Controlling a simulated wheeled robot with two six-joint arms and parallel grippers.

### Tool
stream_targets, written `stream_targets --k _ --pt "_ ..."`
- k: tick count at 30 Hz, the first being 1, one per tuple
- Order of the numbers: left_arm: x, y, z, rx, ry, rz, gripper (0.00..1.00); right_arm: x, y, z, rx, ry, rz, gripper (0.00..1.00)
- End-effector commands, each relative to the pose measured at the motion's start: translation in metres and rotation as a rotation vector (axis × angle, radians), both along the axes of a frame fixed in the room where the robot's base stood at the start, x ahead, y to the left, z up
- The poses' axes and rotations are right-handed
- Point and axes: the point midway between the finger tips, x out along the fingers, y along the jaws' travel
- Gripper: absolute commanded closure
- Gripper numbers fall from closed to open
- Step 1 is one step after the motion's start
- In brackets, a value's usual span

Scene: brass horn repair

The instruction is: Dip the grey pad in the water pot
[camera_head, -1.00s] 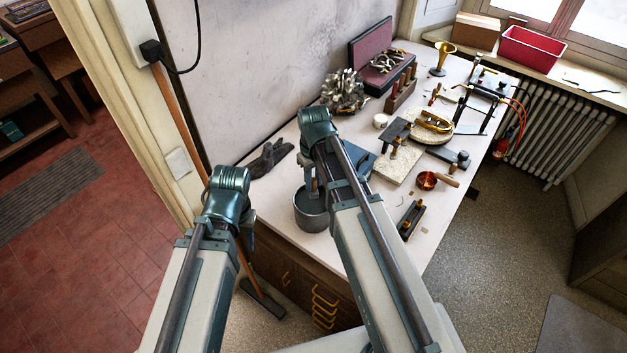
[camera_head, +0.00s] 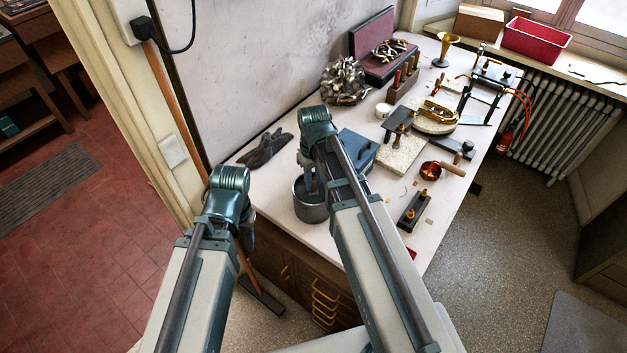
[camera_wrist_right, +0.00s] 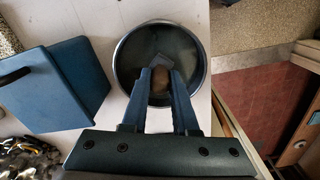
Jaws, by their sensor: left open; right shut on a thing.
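The water pot (camera_head: 312,213) is a round grey metal pot near the front left edge of the white bench. In the right wrist view, its rim (camera_wrist_right: 205,62) surrounds my right fingertips. My right gripper (camera_wrist_right: 160,74) is shut on a small piece with a brown part between the fingers and a grey, angular pad (camera_wrist_right: 180,76) showing at the tips. The pad is over or inside the pot mouth; whether it touches water I cannot tell. In the head view, my right gripper (camera_head: 309,182) is partly hidden by its wrist. My left gripper (camera_head: 248,238) is open, left of the bench front, away from the pot.
A blue box (camera_head: 357,145) stands close behind the pot; it also shows in the right wrist view (camera_wrist_right: 45,90). A dark glove (camera_head: 265,149) lies to the left. A copper pan (camera_head: 430,171) and a dark block with knobs (camera_head: 413,210) lie to the right.

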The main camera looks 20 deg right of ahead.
Motion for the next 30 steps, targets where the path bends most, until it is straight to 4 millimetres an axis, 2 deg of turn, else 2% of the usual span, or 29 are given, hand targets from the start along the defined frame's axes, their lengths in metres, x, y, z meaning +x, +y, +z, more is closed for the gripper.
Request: stream_targets --k 17,30 --pt "0.000 0.000 0.003 0.000 0.000 0.000 0.50 0.000 0.000 0.003 0.000 0.000 0.000 1.00" --pt "0.000 0.000 0.035 0.000 0.000 -0.001 0.50 0.000 0.000 0.035 0.000 0.000 0.000 1.00"
